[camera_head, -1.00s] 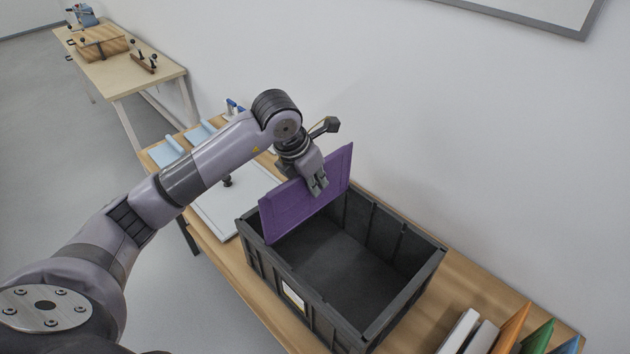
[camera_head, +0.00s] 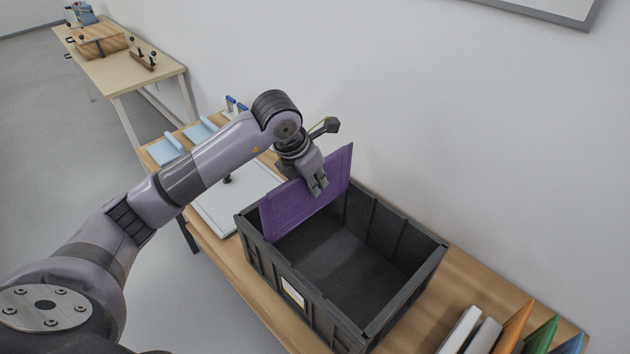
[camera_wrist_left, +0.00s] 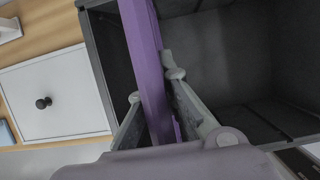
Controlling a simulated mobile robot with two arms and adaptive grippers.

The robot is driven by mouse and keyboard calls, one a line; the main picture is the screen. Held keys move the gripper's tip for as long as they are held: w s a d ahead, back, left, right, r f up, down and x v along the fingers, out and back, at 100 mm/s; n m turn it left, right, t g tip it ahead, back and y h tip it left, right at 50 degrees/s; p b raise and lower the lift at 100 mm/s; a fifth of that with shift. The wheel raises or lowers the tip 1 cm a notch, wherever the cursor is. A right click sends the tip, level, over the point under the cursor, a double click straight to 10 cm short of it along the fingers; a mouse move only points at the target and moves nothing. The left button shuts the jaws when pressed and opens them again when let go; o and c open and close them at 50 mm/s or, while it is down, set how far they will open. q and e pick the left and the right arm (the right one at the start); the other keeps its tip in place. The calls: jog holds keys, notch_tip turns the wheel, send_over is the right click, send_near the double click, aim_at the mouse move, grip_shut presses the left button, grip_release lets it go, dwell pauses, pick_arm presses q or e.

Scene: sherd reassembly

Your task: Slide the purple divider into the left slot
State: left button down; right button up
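The purple divider (camera_head: 305,203) stands upright at the left part of the dark crate (camera_head: 404,308), its lower part down between the crate walls and its top above the rim. My left gripper (camera_head: 317,188) is shut on its upper edge. In the left wrist view the two fingers (camera_wrist_left: 156,88) sit on either side of the purple divider (camera_wrist_left: 146,45). Whether its edges sit in the left slot cannot be seen clearly. The rest of the crate is empty. My right gripper is not in view.
A white panel with a dark knob (camera_head: 222,207) lies left of the crate; the knob also shows in the left wrist view (camera_wrist_left: 43,102). Orange, green and blue panels (camera_head: 513,327) stand at the lower right. A wall rises behind the table.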

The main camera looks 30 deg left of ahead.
aim_at(315, 203)
pick_arm(q)
jog(key=shift+f+b, duration=2.7)
jog(key=shift+f, duration=0.5)
jog(key=shift+f, duration=0.15)
notch_tip(315, 203, down, 9)
jog(key=b, duration=0.7)
jog(key=shift+r, duration=0.2)
jog(key=c, duration=1.7)
grip_release()
